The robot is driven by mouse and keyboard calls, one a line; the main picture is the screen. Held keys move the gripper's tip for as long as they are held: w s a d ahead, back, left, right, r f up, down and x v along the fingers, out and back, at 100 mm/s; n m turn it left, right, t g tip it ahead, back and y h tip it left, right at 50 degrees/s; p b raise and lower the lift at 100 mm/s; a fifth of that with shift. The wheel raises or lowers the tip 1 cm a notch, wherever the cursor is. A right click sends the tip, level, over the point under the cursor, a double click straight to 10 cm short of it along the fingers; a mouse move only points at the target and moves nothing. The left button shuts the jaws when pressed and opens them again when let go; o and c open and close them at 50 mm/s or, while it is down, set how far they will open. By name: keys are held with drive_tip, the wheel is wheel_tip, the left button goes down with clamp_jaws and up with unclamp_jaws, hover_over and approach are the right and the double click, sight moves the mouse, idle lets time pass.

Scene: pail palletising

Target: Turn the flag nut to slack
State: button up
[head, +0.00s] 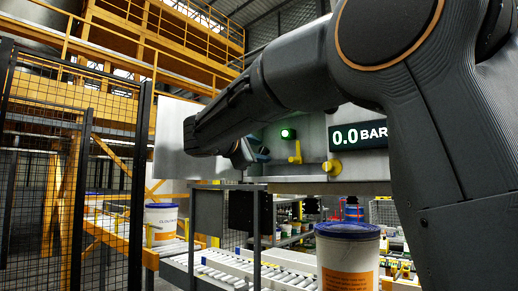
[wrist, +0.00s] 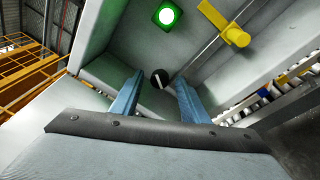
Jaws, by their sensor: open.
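Yellow flag-shaped fittings are on the grey panel. One yellow lever (head: 296,153) hangs below a lit green lamp (head: 288,133), and a yellow knob (head: 332,167) sits under the display. In the wrist view a yellow flag-like handle (wrist: 235,37) is beyond the fingers, right of the green lamp (wrist: 166,15). A black round knob with a white line (wrist: 160,78) shows between the fingertips. I cannot tell which fitting is the flag nut. My gripper (wrist: 158,82) is open, its blue fingers either side of the black knob. I cannot tell if they touch it.
The display (head: 359,135) reads 0.0 BAR. A white pail with a blue lid (head: 347,255) stands below the panel, another pail (head: 161,222) farther left. Roller conveyors (head: 240,268) run beneath. A mesh fence (head: 60,170) closes the left side.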

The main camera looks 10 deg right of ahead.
drive_tip(key=shift+w+d, duration=0.25)
drive_tip(key=c, duration=1)
drive_tip(key=shift+a, duration=0.1)
